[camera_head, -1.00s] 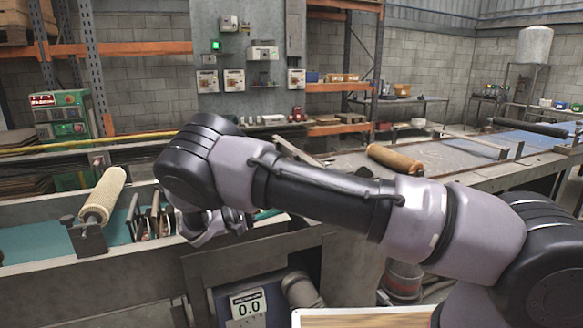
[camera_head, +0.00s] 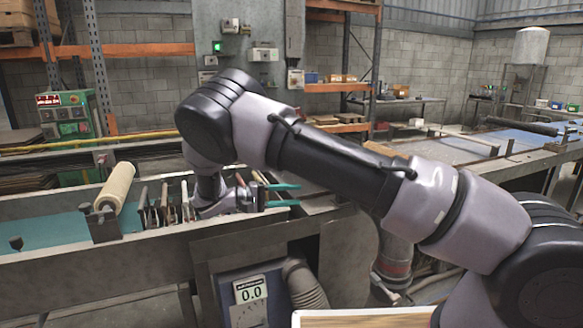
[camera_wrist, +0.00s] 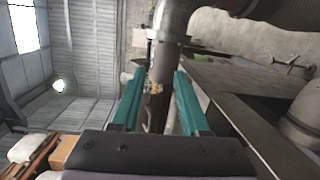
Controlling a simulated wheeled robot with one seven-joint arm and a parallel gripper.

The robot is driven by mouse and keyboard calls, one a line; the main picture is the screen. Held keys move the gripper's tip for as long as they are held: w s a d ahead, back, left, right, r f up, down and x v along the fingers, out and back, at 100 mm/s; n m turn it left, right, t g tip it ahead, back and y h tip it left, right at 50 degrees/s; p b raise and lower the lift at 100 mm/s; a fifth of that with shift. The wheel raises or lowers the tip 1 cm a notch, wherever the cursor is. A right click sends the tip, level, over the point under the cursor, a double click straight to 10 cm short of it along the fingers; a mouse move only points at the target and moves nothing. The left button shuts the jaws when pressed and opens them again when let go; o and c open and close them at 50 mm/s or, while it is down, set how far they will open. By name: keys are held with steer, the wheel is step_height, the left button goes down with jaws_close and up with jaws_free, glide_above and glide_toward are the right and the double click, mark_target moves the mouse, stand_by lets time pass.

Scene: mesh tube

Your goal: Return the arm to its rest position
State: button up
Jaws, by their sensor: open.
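My gripper (camera_head: 284,195) shows in the head view beyond the trough's right part, its two teal fingers pointing right and spread apart. My arm crosses the picture from the lower right and bends down at the left to it. In the wrist view the gripper (camera_wrist: 158,74) is open, with its teal fingers apart. A grey pipe shows between and beyond the fingers, and I see nothing held. A cream roller (camera_head: 115,188) lies across the trough to the left of my gripper, apart from it.
The long grey trough (camera_head: 100,260) has a teal bed and several upright handled tools (camera_head: 165,205) close left of my wrist. A long table (camera_head: 470,155) lies at the right.

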steer(key=s+d+r+m+g+y, duration=0.35)
steer(key=d+r+g+y, duration=0.25)
steer(key=d+r+y, duration=0.75)
steer(key=s+d+r+m+t+y, duration=0.2)
steer(key=s+d+r+t, duration=0.2)
steer(key=s+r, duration=0.3)
steer(key=s+d+r+m+t+y, duration=0.2)
steer(key=s+d+r, duration=0.5)
steer(key=s, duration=0.4)
steer(key=shift+s+d+r+t+y, duration=0.35)
steer(key=shift+t+y, duration=0.3)
steer(key=shift+t, duration=0.65)
steer(key=shift+a+r, duration=0.1)
